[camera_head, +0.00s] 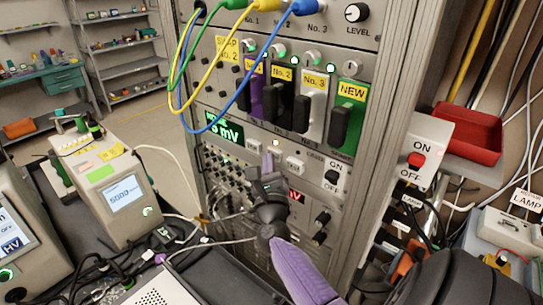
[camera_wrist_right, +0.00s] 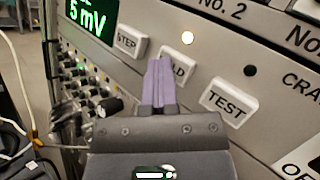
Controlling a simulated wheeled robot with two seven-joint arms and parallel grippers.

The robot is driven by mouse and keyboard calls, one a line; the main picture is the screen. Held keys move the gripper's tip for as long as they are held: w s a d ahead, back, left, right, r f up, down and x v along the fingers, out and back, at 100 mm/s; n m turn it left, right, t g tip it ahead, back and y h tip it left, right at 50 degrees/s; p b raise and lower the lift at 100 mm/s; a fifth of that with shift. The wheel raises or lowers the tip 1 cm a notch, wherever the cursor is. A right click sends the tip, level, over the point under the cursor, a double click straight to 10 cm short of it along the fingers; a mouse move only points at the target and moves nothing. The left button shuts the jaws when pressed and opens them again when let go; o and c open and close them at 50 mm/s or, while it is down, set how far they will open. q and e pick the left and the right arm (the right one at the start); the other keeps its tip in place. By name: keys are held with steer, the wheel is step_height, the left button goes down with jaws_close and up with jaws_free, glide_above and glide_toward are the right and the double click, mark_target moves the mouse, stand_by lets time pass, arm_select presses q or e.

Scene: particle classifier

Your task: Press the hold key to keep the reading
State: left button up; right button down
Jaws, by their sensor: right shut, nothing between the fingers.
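The hold key (camera_wrist_right: 183,70) is a white key on the grey rack panel, seen in the right wrist view with only the end of its label showing. My right gripper (camera_wrist_right: 160,62) is shut and empty. Its purple fingertips cover the left part of the key; I cannot tell whether they touch it. In the head view the right gripper (camera_head: 267,158) points at the same key row. A small lamp (camera_wrist_right: 187,38) above the hold key is lit. The green display (camera_wrist_right: 86,17) reads "5 mV" at its visible end. My left gripper is not in view.
The STEP key (camera_wrist_right: 131,41) is left of the hold key and the TEST key (camera_wrist_right: 228,101) is right of it, with a dark lamp (camera_wrist_right: 250,71) above. Knobs and cables crowd the panel at lower left.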

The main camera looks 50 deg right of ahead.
steer(key=shift+s+a, duration=0.1)
steer(key=shift+a, duration=0.9)
steer(key=a, duration=0.5)
steer(key=shift+s+p, duration=0.2)
steer(key=shift+p, duration=0.15)
steer(key=shift+f, duration=0.1)
